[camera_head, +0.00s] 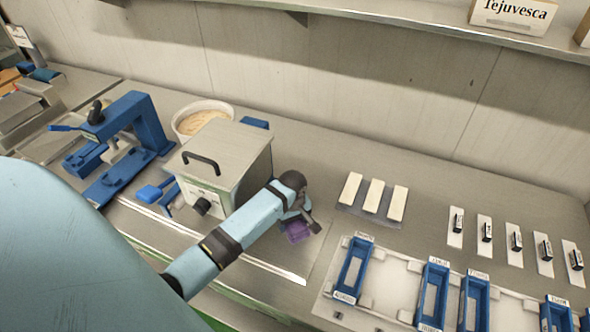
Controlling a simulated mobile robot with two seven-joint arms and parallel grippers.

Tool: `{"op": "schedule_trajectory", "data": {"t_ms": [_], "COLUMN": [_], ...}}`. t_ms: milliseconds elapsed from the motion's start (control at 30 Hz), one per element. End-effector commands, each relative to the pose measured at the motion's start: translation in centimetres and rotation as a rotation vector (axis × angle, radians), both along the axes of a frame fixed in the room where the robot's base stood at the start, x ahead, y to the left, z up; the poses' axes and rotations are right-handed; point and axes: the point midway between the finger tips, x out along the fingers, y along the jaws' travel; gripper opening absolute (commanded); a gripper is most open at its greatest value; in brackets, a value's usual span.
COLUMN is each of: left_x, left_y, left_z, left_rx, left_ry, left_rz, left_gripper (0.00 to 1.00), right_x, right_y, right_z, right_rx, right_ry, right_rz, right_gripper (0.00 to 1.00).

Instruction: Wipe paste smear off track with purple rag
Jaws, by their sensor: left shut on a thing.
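The purple rag (297,232) is a small bunched cloth at the middle of the counter. My left gripper (304,218) is shut on it, low over the counter; I cannot tell whether the rag touches the surface. A pale, thin strip (274,270), which looks like the track, runs along the counter's front part, passing behind my left arm to a spot below the blue press. The rag is just behind its right end. No paste smear can be made out; my arm hides part of the strip. My right gripper is out of view.
A steel box with a black handle (226,150) stands left of the gripper, with a bowl of pale paste (201,112) behind it. A blue press (124,140) is further left. Three white bars (373,195) lie right, behind a pale tray (398,290) with blue moulds.

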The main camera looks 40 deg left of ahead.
Motion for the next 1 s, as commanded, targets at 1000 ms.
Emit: {"op": "schedule_trajectory", "data": {"t_ms": [1000], "left_x": [1.5], "left_y": [-7.2], "left_z": [-0.6], "left_rx": [-0.009], "left_ry": [0.005], "left_rz": [-0.005], "left_gripper": [0.48], "right_x": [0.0], "right_y": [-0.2], "right_z": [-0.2], "right_rx": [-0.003], "right_ry": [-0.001], "right_rz": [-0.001], "right_gripper": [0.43]}}
